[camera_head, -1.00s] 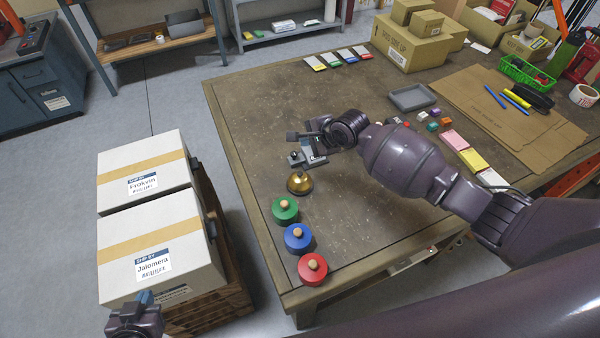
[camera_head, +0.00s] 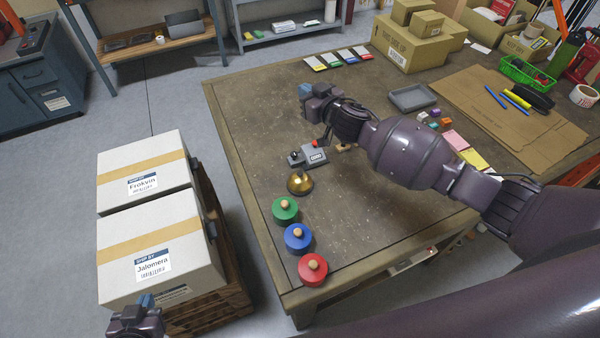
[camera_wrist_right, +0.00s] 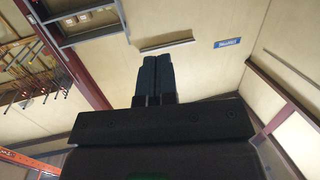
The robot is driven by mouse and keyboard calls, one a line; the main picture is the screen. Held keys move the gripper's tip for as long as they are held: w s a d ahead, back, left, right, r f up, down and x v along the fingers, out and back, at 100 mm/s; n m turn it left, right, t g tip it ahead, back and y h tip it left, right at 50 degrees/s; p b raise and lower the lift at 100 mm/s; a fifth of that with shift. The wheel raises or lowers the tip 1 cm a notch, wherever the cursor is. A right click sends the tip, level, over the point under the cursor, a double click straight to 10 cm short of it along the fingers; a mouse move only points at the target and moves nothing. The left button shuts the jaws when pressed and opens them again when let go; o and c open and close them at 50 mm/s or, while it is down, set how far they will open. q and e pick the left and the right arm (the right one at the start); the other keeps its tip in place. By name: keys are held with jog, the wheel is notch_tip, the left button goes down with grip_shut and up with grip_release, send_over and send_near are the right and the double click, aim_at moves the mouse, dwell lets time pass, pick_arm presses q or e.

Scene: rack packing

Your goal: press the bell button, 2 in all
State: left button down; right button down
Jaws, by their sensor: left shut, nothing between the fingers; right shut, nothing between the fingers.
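A gold dome bell (camera_head: 300,183) with a small knob on top sits on the workbench, left of its middle. Just behind it is a small grey device (camera_head: 308,156) with a black knob, a white label and a red part. My right gripper (camera_head: 306,91) is shut and empty, beyond the bell and device and apart from them. In the right wrist view its closed fingers (camera_wrist_right: 157,75) point toward a wall, with neither bell nor device in sight. My left gripper (camera_head: 146,301) is shut and empty at the lower left, in front of the white boxes.
A grey tray (camera_head: 413,98) and small coloured blocks lie right of my right arm. White boxes (camera_head: 150,215) stand left of the workbench (camera_head: 245,130).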

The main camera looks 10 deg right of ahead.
jog(key=s+a+r+n+g+y, duration=0.1)
jog(key=s+a+n+g+y, duration=0.15)
jog(key=n, duration=0.95)
jog(key=s+a+n+g+y, duration=0.2)
jog(key=a+n+y, duration=0.2)
jog(key=n, duration=0.8)
pick_arm(q)
jog(key=shift+s+f, duration=0.2)
jog(key=shift+f, duration=0.2)
pick_arm(e)
jog(key=s+d+f+n+g+h, duration=0.1)
jog(key=f+n, duration=0.4)
jog(key=n, duration=0.8)
jog(key=s+d+f+n+g+h, duration=0.2)
jog(key=s+f+n+g+h, duration=0.1)
jog(key=n, duration=1)
jog(key=shift+f+n+g+h, duration=0.3)
jog(key=shift+f+g+h, duration=0.25)
jog(key=shift+f+h, duration=0.25)
jog(key=shift+f, duration=0.1)
